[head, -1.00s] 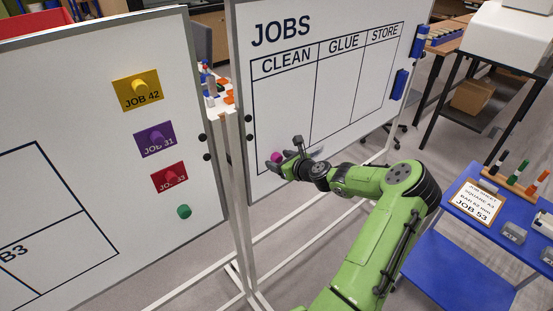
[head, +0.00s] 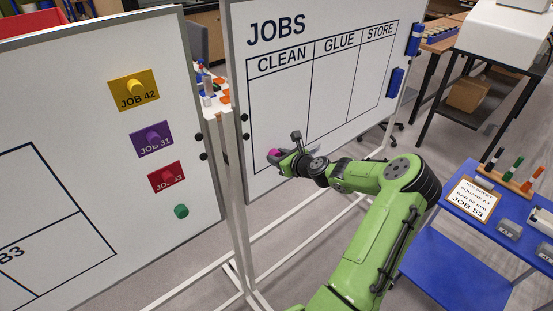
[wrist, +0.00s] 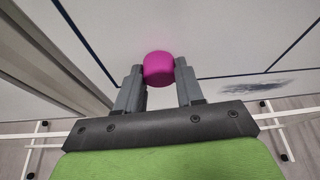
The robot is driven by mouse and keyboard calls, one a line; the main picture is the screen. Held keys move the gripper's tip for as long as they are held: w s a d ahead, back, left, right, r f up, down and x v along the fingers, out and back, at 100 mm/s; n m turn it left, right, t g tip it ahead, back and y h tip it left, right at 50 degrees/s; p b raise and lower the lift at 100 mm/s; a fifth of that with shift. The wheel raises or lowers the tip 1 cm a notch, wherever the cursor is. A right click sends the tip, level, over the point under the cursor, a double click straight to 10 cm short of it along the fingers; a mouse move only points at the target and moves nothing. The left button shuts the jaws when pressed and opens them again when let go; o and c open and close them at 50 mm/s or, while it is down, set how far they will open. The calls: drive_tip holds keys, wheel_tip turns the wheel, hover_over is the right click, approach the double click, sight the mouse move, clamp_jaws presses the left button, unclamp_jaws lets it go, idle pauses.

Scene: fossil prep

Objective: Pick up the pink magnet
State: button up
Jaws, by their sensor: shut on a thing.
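The pink magnet (wrist: 159,69) is a short round knob between the two fingertips of my gripper (wrist: 159,80) in the wrist view. My gripper is shut on it, with a finger on each side. In the head view the pink magnet (head: 273,153) shows at the tip of my gripper (head: 278,157), in front of the lower left of the JOBS whiteboard (head: 290,110). I cannot tell whether the magnet still touches the board.
A second whiteboard (head: 60,110) on the left holds yellow, purple and red job cards with magnets, and a green magnet (head: 181,211). A blue cart (head: 440,255) with a clipboard (head: 473,200) stands at the right. A dark smudge (wrist: 255,87) marks the JOBS board.

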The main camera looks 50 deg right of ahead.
drive_tip(key=r, duration=0.6)
drive_tip(key=shift+s+p, duration=0.25)
drive_tip(key=shift+p, duration=0.05)
drive_tip(key=s+a, duration=0.2)
drive_tip(key=s, duration=1.7)
drive_tip(key=shift+a+f, duration=0.15)
